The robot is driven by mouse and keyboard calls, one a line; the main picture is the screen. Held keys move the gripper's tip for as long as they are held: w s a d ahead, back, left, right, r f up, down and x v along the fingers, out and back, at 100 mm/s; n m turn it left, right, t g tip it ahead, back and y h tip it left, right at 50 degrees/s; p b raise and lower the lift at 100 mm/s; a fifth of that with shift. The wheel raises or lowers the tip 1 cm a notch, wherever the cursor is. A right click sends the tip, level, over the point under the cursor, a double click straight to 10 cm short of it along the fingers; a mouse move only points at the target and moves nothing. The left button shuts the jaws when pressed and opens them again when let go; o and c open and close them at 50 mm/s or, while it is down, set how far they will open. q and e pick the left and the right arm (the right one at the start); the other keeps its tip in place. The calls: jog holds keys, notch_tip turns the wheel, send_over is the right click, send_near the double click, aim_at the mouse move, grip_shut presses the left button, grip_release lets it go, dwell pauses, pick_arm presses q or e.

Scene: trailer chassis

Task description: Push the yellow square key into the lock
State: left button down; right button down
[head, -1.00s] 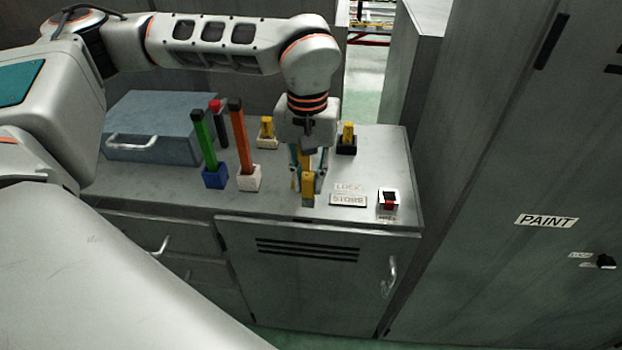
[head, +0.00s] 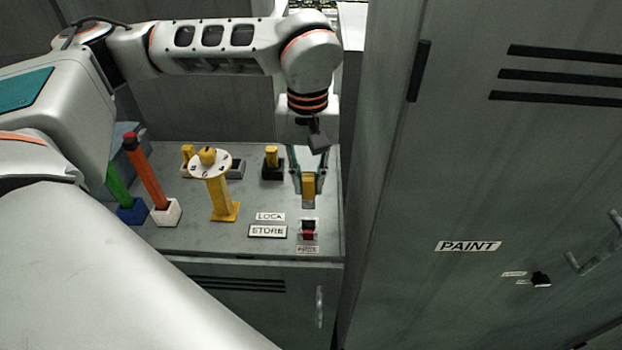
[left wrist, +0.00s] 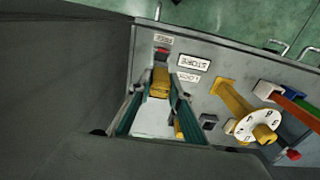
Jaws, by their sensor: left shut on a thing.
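My left gripper (head: 307,178) is shut on a yellow square key (head: 308,187), which points down with a grey lower end. The key also shows between the fingers in the left wrist view (left wrist: 160,82). It is just behind a small fixture (head: 308,226) with a red part; a gap or contact cannot be told. The fixture also shows in the left wrist view (left wrist: 162,54). A LOCK label (head: 270,216) lies to its left; I cannot tell for certain which thing is the lock. My right gripper is not in view.
A yellow post with a numbered white disc (head: 222,190) stands left of the labels. A yellow piece in a black holder (head: 272,161) is behind. Orange (head: 147,175) and green bars stand at left. A tall PAINT cabinet (head: 400,200) borders the bench at right.

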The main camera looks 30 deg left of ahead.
aim_at(308, 200)
pick_arm(q)
jog(key=shift+s, duration=0.1)
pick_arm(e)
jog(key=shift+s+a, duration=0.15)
pick_arm(q)
jog(key=shift+r, duration=0.1)
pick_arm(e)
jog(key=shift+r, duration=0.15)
